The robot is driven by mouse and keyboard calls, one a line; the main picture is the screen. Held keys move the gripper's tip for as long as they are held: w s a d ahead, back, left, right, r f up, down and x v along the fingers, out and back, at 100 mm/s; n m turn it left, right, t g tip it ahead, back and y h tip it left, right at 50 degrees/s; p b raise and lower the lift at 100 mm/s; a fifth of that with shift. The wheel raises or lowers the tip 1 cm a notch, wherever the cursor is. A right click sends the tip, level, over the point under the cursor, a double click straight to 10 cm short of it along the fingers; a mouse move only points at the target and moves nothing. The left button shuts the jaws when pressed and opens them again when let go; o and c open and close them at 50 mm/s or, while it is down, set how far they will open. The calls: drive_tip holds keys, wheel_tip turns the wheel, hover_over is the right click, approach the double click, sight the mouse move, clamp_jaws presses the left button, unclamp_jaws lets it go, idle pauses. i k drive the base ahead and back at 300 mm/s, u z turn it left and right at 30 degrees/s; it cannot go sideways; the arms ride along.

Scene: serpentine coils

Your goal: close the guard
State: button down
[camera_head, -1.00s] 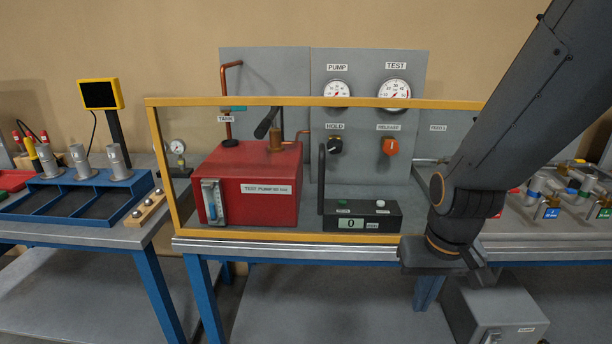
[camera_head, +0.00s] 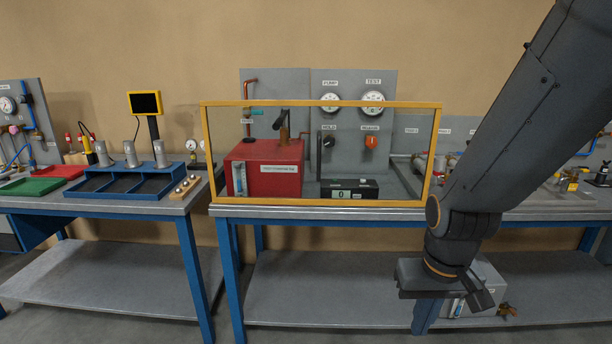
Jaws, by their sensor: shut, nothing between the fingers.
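The guard (camera_head: 320,103) is a clear panel in a yellow frame. It stands upright along the front of the middle bench, and its lower bar is near the bench's front edge. Behind it show the red test pump (camera_head: 265,168) and a black box with a display (camera_head: 348,189). My gripper (camera_head: 474,291) hangs at the lower right, below the bench-top level in the picture. It is shut and empty, and it appears clear of the guard. My arm runs up to the right from it, just beyond the guard's right post.
The middle bench (camera_head: 315,212) has blue legs and a lower shelf. A grey panel (camera_head: 405,85) with gauges and knobs stands behind the guard. A left bench holds a blue tray (camera_head: 125,183). A grey box (camera_head: 488,280) is behind my gripper. The floor in front looks clear.

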sight(422, 203)
drive_tip(key=u, duration=0.8)
drive_tip(key=i, duration=0.95)
drive_tip(key=u, duration=0.2)
